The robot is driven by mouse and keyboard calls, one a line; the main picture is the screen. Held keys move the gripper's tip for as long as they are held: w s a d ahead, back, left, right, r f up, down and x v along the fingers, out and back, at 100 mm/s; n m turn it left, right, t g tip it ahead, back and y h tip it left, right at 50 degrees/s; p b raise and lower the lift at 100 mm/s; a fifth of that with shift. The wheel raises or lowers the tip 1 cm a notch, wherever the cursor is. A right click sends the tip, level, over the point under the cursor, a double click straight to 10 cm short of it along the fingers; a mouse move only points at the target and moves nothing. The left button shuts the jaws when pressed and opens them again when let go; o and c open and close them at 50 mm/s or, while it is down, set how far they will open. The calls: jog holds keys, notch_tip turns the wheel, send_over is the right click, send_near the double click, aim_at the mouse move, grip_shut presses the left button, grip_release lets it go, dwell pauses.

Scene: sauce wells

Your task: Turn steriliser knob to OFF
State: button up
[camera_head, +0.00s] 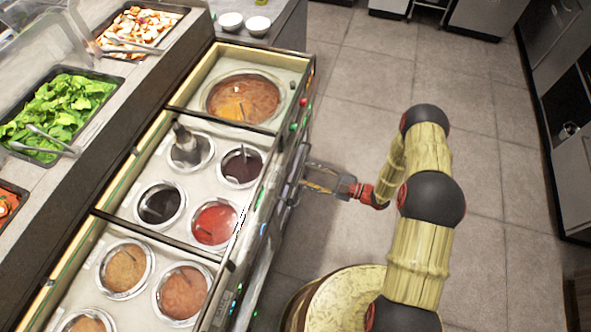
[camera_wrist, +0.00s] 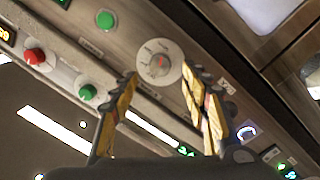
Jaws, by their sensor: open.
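A round white knob (camera_wrist: 159,62) with a grey centre and a red mark is on the metal front panel in the wrist view. Small labels ring it, too small to read, so I cannot tell its setting. My gripper (camera_wrist: 158,76) is open, with one yellow finger at each side of the knob's lower edge in the picture. I cannot tell whether the fingers touch it. In the head view my gripper (camera_head: 304,178) reaches left to the counter's front panel, and the knob cannot be made out there.
The panel has a red button (camera_wrist: 35,56), a green button (camera_wrist: 105,19), another green button (camera_wrist: 88,92) and a lit blue-white dial (camera_wrist: 246,133). Above it is the sauce counter with wells, including a red sauce well (camera_head: 214,224). The tiled floor (camera_head: 365,80) is clear.

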aim_at(292, 169)
jog(key=b+x, duration=0.1)
jog(key=x, duration=0.5)
jog(key=shift+s, duration=0.1)
jog(key=shift+d, duration=0.1)
jog(key=shift+c, duration=1.3)
jog(key=c, duration=0.9)
